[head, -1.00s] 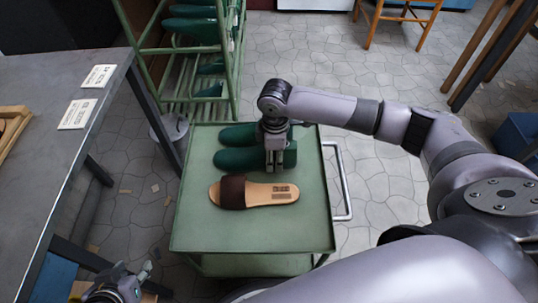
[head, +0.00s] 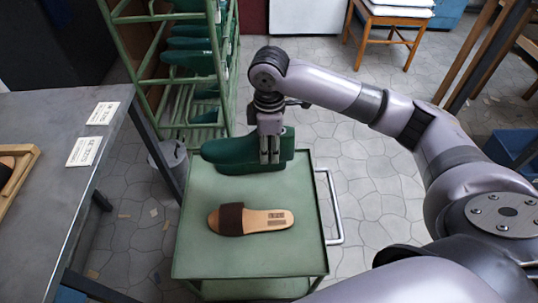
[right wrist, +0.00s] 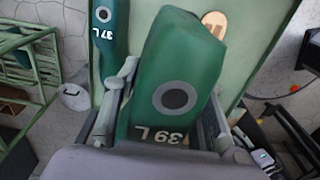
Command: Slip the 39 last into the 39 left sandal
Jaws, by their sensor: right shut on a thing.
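My right gripper (head: 270,157) is shut on the green 39 last (head: 230,153) and holds it level above the far part of the cart. In the right wrist view the 39 last (right wrist: 178,70) sits between the fingers, marked "39 L" beside a dark round hole. The sandal (head: 268,220), with a dark brown strap and tan sole, lies on the cart, strap end to the left; its size is not readable. Part of its sole (right wrist: 214,24) shows past the last in the right wrist view. My left gripper is out of view.
A green last marked "37 L" (right wrist: 103,35) lies on the cart; the head view hides it behind the held last. The green cart top (head: 195,255) is clear around the sandal. A rack (head: 160,100) with lasts stands behind, a workbench (head: 45,220) at left.

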